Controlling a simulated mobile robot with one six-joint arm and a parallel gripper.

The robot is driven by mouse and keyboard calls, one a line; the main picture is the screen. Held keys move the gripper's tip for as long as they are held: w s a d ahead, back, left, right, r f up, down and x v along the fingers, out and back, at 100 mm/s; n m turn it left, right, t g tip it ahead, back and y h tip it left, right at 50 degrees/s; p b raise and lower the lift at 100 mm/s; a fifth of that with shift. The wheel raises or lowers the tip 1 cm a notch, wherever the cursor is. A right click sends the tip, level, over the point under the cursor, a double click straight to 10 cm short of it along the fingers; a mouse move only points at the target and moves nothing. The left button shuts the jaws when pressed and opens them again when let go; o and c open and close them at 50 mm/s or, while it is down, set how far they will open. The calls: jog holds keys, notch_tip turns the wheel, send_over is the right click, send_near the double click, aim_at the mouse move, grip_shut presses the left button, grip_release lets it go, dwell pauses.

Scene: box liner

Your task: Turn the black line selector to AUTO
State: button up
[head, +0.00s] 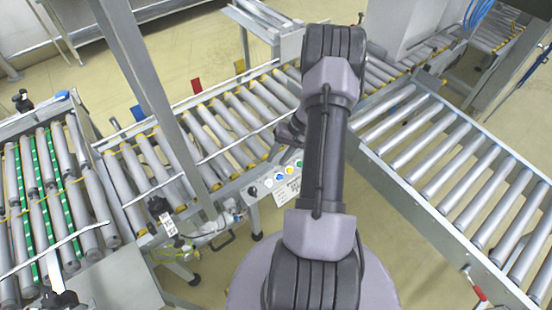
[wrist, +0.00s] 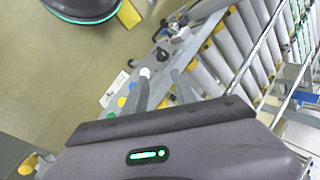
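The black line selector (head: 252,191) is at the left end of a grey control panel (head: 265,202) on the roller conveyor's side. To its right are white, blue, yellow and green buttons and a white label plate. In the wrist view a small dark knob, likely the selector (wrist: 133,63), shows just beyond the left fingertip, by the white button (wrist: 145,72). Its pointing direction is too small to read. My gripper (wrist: 162,78) is open with nothing between its fingers, over the panel's edge. In the head view my arm mostly hides it.
Roller conveyors run at the left (head: 60,190), behind the panel (head: 225,125) and at the right (head: 450,160). A grey upright post (head: 165,100) stands left of the panel. A bracket with cables (head: 185,240) sits below left. Open floor shows in front.

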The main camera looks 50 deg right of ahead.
jog(key=w+a+r+n+g+h+p, duration=0.2)
jog(key=w+a+r+n+p, duration=0.1)
jog(key=a+r+p, duration=0.1)
jog(key=b, duration=0.5)
send_near(254, 188)
jog(key=shift+n+h, duration=0.3)
jog(key=shift+n, duration=0.1)
jog(key=x, duration=0.8)
jog(key=shift+a+f, duration=0.3)
grip_shut()
jog(key=shift+b, duration=0.35)
